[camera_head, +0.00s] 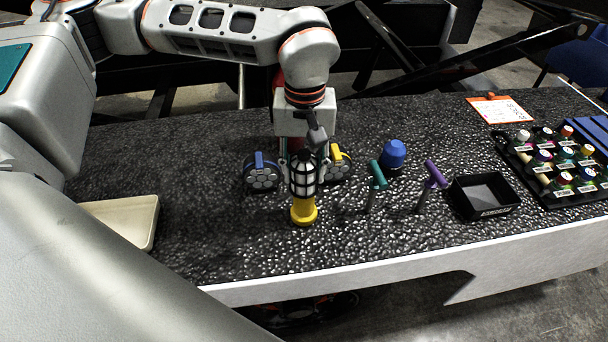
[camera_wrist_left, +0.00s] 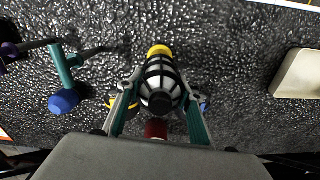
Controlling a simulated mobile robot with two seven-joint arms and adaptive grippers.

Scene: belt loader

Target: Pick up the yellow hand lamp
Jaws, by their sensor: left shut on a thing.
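The yellow hand lamp (camera_head: 303,211) has a yellow end and a black cage around a white body. It stands near upright, yellow end down, over the middle of the dark bench; I cannot tell whether it touches the surface. My left gripper (camera_head: 307,151) is above it and shut on its caged part. In the left wrist view the lamp (camera_wrist_left: 160,80) lies between the two fingers (camera_wrist_left: 159,106), its yellow end pointing away. A blue round lamp-like item (camera_head: 262,175) and a yellow one (camera_head: 339,166) stand behind it on either side. My right gripper is not in view.
To the right are a teal T-handle (camera_head: 377,174), a blue-topped item (camera_head: 393,152), a purple T-handle (camera_head: 435,173), a black tray (camera_head: 485,207) and a rack of bottles (camera_head: 590,192). A cream tray (camera_head: 153,225) is at the left. Bench front is clear.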

